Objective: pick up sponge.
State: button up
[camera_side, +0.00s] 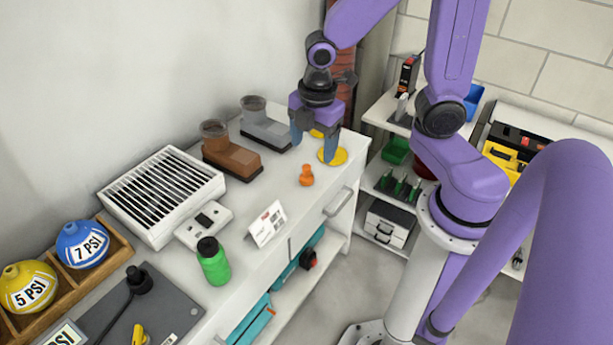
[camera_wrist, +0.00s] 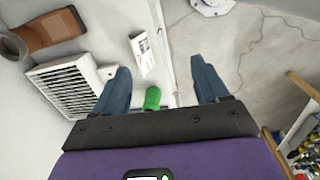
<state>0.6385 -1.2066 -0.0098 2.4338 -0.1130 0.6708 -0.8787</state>
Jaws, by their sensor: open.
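My gripper (camera_side: 314,145) hangs over the far end of the white counter, with its two blue fingers pointing down and apart. A flat yellow round piece (camera_side: 340,156) lies on the counter by the right finger; it may be the sponge, but I cannot tell for sure. More yellow (camera_side: 316,134) shows between the fingers, partly hidden. No sponge can be made out in the wrist view.
A small orange object (camera_side: 306,176) stands in front of the gripper. A slatted white unit (camera_side: 162,190), white card (camera_side: 267,224) and green bottle (camera_side: 213,262) stand along the counter (camera_side: 325,195). Shelving is at right.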

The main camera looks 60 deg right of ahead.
jog(key=w+d+f+n, duration=0.3)
jog(key=w+d, duration=0.2)
jog(key=w, duration=0.1)
jog(key=n, duration=0.4)
send_near(306, 167)
jog(key=shift+h, duration=0.4)
jog(key=shift+w+d+f, duration=0.1)
jog(key=shift+d+f, duration=0.1)
jog(key=shift+f, duration=1.5)
jog(key=shift+d+f, duration=0.15)
jog(key=shift+f, duration=1.6)
jog(key=shift+w+f, duration=0.2)
jog(key=shift+f, duration=1.2)
jog(key=shift+w+f, duration=0.25)
jog(key=shift+f, duration=1.2)
jog(key=c, duration=1.1)
